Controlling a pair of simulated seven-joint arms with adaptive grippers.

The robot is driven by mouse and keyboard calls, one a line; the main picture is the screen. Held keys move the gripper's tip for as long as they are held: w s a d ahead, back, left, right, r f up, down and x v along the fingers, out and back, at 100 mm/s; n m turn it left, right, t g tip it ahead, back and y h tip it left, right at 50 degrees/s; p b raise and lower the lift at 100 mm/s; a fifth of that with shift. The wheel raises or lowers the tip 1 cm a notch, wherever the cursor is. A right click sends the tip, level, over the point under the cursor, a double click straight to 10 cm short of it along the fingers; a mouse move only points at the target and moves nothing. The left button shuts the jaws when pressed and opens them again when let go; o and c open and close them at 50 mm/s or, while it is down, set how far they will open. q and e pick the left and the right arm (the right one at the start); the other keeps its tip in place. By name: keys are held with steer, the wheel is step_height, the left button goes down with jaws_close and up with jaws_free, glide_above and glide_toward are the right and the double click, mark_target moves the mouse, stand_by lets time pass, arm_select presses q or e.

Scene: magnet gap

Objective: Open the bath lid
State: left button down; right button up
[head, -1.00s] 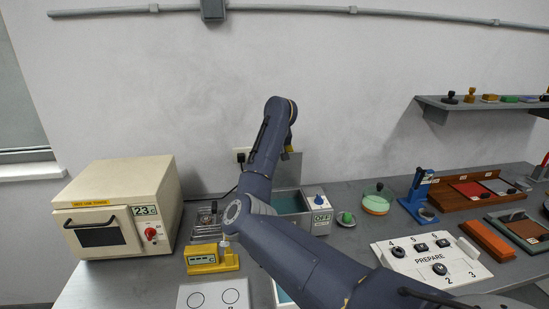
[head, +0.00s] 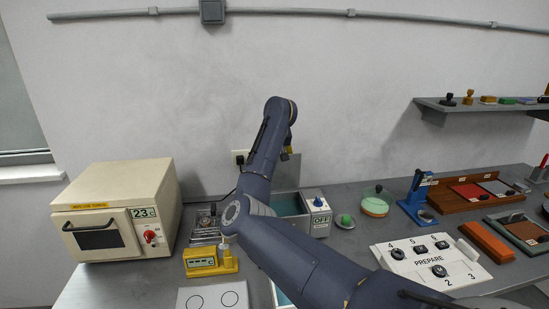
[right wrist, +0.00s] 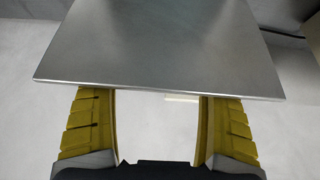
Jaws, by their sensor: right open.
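The bath (head: 305,223) is a grey box with teal liquid, partly hidden behind my right arm in the head view. Its lid (head: 293,172) appears as a grey panel standing up at the back of the bath, largely behind the arm. In the right wrist view the lid is a flat, brushed-metal plate (right wrist: 160,50) across the top, covering the tips of my right gripper (right wrist: 158,97). The yellow fingers are apart, with an empty gap between them. I cannot tell whether they touch the plate. My left gripper is not in view.
A control box reading OFF (head: 318,215) adjoins the bath. A cream oven (head: 118,210) stands left, with a yellow device (head: 210,262) near it. A green-lidded dish (head: 375,206), blue press (head: 416,200) and white PREPARE panel (head: 432,262) stand right.

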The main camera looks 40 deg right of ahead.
steer(key=v, duration=1.1)
steer(key=shift+s+r, duration=0.15)
steer(key=shift+r, duration=0.25)
